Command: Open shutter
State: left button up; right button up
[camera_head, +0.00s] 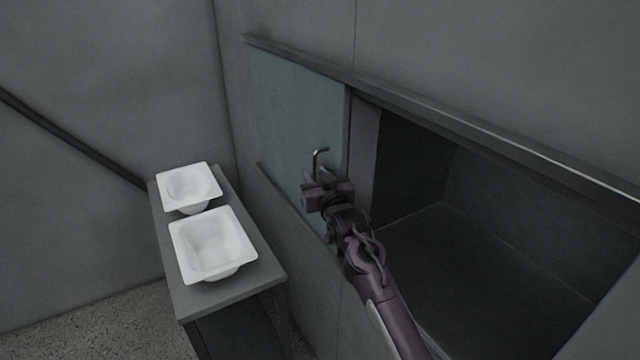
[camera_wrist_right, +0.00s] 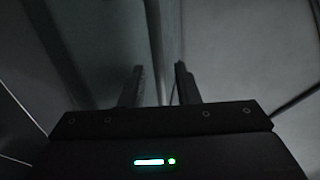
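The shutter (camera_head: 290,110) is a blue-green sliding panel on the grey wall, standing at the left of a dark rectangular opening (camera_head: 500,230). A bent metal handle (camera_head: 319,153) sticks out near its right edge. My right gripper (camera_head: 323,178) is at the handle's lower part; contact cannot be told from the head view. In the right wrist view, its two fingers (camera_wrist_right: 158,85) stand apart, with a pale vertical strip between and beyond them that I cannot identify surely. My left gripper is not in view.
A rail (camera_head: 470,125) runs above the shutter and opening. A grey table (camera_head: 235,285) at the left bears two white tub shells, one far (camera_head: 188,188) and one near (camera_head: 213,245). The opening looks empty.

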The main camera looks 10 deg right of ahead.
jog(key=s+d+b, duration=0.1)
jog(key=s, duration=0.6)
jog(key=shift+b, duration=0.35)
jog(key=shift+f, duration=0.1)
notch_tip(320, 180, down, 22)
jog(key=s+g, duration=0.3)
jog(key=g, duration=0.1)
jog(key=s+d+f+g, duration=0.1)
jog(key=s+f, duration=0.3)
jog(key=f, duration=0.3)
jog(key=s+d+f+g+h, duration=0.15)
jog(key=s+f, duration=0.25)
jog(key=f, duration=0.4)
jog(key=s+f+g, duration=0.2)
jog(key=s+f, duration=0.2)
jog(key=f, duration=0.3)
jog(key=s+d+f+g, duration=0.2)
jog(key=s+f, duration=0.6)
jog(key=s, duration=0.2)
jog(key=s+d+f+g, duration=0.2)
jog(key=s+f, duration=0.7)
jog(key=s, duration=0.1)
jog(key=s+d+f+g, duration=0.1)
jog(key=s+f+g, duration=0.1)
jog(key=s, duration=0.9)
jog(key=s+d+f+g+h, duration=0.1)
jog(key=s+f, duration=0.4)
jog(key=s, duration=0.7)
jog(key=shift+d+n+g, duration=0.4)
jog(key=shift+d+g, duration=0.25)
